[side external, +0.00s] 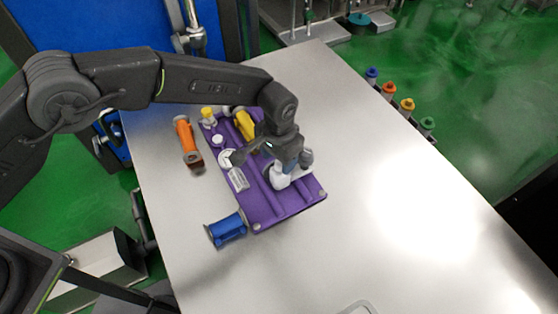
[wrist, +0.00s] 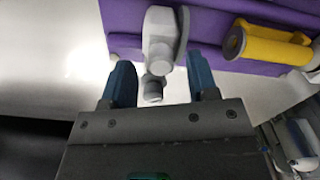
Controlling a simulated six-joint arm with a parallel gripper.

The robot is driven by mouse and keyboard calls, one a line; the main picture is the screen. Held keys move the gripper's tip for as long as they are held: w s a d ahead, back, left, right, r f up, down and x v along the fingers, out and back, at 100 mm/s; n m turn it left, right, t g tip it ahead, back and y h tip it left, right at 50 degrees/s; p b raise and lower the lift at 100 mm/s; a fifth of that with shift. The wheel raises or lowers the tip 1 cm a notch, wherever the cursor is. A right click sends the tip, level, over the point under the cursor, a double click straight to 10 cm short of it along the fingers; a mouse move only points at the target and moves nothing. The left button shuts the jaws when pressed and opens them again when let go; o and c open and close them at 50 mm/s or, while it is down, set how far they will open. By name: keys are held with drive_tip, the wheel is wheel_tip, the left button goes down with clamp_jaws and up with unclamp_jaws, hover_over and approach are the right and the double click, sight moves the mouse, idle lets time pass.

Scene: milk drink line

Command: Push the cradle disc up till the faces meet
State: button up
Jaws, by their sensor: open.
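A purple tray (side external: 303,194) lies on the metal table. A white fitting (side external: 283,180) with a grey rounded disc stands on its right part, below my gripper (side external: 274,160). In the wrist view the white fitting (wrist: 157,38) has a grey disc (wrist: 183,32) at its right side, which I take to be the cradle disc. A grey and white round end (wrist: 153,88) sticks out toward me. My gripper (wrist: 160,72) is open, its blue-grey fingers on either side of this end, with gaps visible. Whether the disc meets another face is not clear.
A yellow handled piece (wrist: 270,45) sits on the tray, to the right in the wrist view. An orange piece (side external: 185,140) and a blue piece (side external: 228,229) lie beside the tray. The table's right is clear.

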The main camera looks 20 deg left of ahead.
drive_tip(key=shift+f, duration=1.2)
drive_tip(key=shift+c, duration=0.5)
clamp_jaws()
